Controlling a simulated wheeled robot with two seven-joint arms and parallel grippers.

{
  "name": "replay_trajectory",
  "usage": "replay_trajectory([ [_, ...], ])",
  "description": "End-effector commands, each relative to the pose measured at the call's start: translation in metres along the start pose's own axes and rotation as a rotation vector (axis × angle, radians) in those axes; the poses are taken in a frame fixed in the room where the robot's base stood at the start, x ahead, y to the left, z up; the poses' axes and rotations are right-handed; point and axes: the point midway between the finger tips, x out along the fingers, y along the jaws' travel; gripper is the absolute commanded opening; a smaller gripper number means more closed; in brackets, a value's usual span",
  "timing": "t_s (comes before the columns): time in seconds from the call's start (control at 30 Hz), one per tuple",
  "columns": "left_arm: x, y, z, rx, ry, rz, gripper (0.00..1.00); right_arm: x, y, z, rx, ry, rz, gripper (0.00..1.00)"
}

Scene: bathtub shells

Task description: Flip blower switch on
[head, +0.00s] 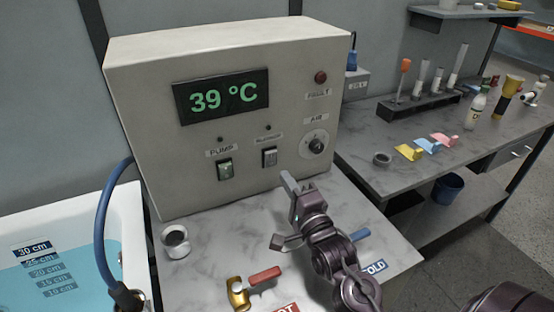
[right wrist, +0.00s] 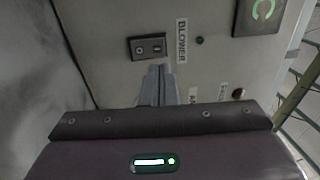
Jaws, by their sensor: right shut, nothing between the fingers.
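The blower switch (head: 269,157) is a grey rocker in a dark frame on the front of the cream control box (head: 150,75). Its small lamp above looks dark. In the right wrist view the switch (right wrist: 148,46) lies just beyond the fingertips, beside the BLOWER label (right wrist: 182,41). My right gripper (head: 287,176) is shut and empty, in front of the panel, a little below and right of the switch in the head view. Its fingers (right wrist: 158,72) are pressed together in the wrist view. I cannot tell whether they touch the panel. My left gripper is out of view.
The display (head: 221,97) reads 39 °C.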

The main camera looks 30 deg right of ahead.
Motion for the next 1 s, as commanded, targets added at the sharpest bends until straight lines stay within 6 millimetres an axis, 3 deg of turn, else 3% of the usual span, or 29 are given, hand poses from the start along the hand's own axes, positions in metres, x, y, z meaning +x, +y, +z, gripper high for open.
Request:
replay_trajectory([
  [0.1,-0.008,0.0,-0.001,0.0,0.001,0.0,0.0,0.024,-0.004,0.0,0.0,-0.001,-0.003,0.0],
  [0.33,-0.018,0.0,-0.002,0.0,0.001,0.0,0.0,0.054,-0.002,0.0,-0.001,0.0,0.0,0.0],
  [0.83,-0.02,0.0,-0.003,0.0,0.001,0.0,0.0,0.061,0.0,0.0,-0.001,0.0,0.002,0.0],
  [1.0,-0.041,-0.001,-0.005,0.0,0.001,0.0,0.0,0.067,-0.008,0.0,-0.001,0.001,0.042,0.0],
])
